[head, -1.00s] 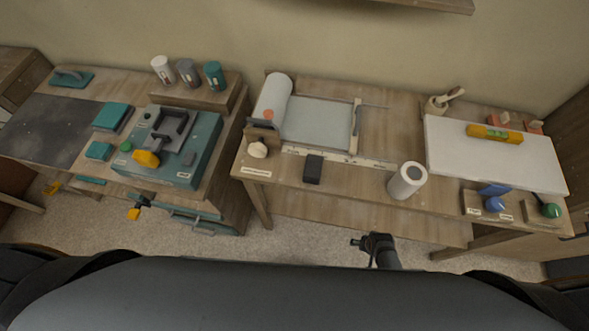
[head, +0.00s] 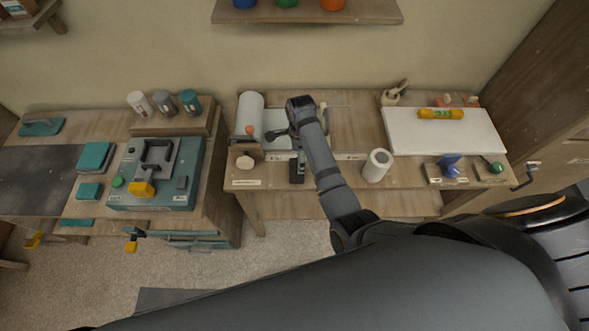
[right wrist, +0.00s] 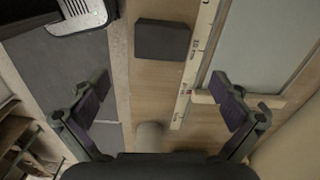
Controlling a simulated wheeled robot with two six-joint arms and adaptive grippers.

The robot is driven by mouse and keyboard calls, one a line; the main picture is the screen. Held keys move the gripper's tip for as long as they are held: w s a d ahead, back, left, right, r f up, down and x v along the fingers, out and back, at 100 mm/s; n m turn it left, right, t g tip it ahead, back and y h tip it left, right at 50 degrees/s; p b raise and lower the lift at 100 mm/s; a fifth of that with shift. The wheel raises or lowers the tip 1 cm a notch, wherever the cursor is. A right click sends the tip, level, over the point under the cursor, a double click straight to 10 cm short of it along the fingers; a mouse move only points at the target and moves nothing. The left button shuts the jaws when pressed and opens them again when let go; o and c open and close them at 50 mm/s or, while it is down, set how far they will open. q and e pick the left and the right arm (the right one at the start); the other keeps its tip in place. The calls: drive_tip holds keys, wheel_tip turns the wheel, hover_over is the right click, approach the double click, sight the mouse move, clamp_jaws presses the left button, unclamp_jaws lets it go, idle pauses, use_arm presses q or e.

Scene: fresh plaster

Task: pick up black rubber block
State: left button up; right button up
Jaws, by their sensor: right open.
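The black rubber block (head: 297,174) lies on the front part of the middle wooden table, below the ruler strip. It shows whole in the right wrist view (right wrist: 162,39), near the top, beyond the fingertips and centred between them sideways. My right gripper (right wrist: 160,84) is open and empty, its two dark pads spread wide apart. In the head view my right arm reaches over the table, and the right gripper (head: 289,148) hangs just above and behind the block, partly covering that area. I cannot tell its exact height. My left gripper is not in view.
A white roll (head: 377,165) stands right of my right arm. A pale knob (head: 245,162) sits left of the block. A paper roll (head: 250,114) lies behind. A white board (head: 445,132) with a yellow level (head: 440,114) is at right. A teal machine (head: 157,172) stands on the left table.

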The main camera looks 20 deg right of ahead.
drive_tip(key=a+r+m, duration=0.1)
hover_over(296, 167)
wheel_tip(296, 167, down, 4)
drive_tip(key=shift+s+d+f, duration=0.1)
drive_tip(key=shift+s+f, duration=0.05)
drive_tip(key=shift+f, duration=0.45)
wheel_tip(296, 167, down, 6)
drive_tip(key=b, duration=0.6)
drive_tip(key=shift+r, duration=0.2)
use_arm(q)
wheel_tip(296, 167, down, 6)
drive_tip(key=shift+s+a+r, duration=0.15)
use_arm(e)
drive_tip(key=shift+r, duration=0.2)
drive_tip(key=shift+c, duration=0.3)
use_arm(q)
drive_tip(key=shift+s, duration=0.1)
use_arm(e)
drive_tip(key=shift+s, duration=0.1)
drive_tip(key=c, duration=1.2)
